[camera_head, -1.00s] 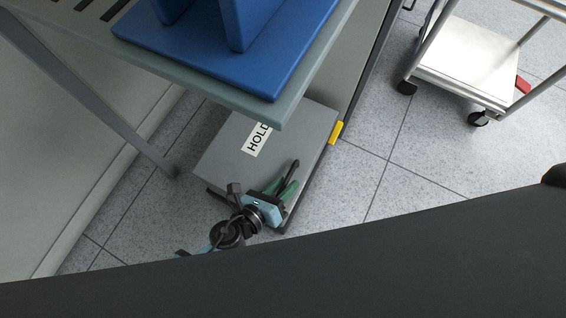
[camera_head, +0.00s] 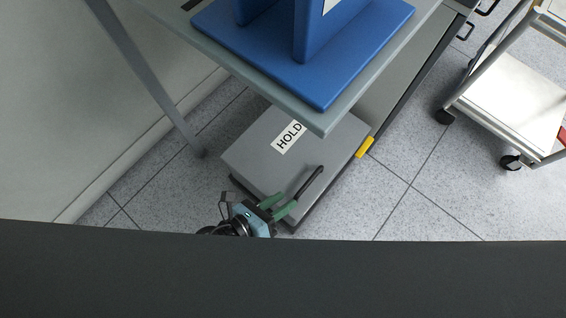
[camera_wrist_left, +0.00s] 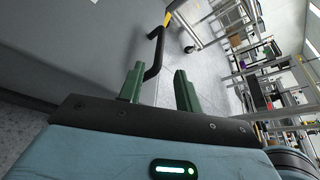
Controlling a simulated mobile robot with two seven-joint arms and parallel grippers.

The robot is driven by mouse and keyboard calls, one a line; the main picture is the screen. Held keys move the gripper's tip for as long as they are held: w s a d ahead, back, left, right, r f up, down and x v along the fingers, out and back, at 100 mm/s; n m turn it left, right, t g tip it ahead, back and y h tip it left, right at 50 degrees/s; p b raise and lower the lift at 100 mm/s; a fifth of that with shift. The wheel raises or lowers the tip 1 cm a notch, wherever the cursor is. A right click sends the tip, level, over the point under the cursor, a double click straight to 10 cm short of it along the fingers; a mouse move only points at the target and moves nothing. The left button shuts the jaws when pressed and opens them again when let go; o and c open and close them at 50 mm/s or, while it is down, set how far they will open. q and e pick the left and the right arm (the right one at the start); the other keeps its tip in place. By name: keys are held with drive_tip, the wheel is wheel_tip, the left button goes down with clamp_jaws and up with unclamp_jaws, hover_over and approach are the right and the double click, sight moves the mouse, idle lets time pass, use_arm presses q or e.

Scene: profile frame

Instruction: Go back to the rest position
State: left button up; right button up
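My left gripper (camera_head: 288,202) is low in the middle of the head view, beside the front edge of a grey box. Its two green fingers are apart, with nothing held between them. In the left wrist view the open fingers (camera_wrist_left: 160,88) point toward a black bar handle (camera_wrist_left: 155,52). The handle's near end shows in the gap, close to the left finger; I cannot tell whether they touch. The handle also shows in the head view (camera_head: 310,182), just past the fingertips. My right gripper is in neither view.
The grey box (camera_head: 245,150) has a HOLD label (camera_head: 288,136) and a yellow piece (camera_head: 364,147) at its side. Above it is a grey table (camera_head: 325,122) with a blue stand (camera_head: 320,85). A white-shelved cart (camera_head: 515,100) stands at right. Tiled floor between is clear.

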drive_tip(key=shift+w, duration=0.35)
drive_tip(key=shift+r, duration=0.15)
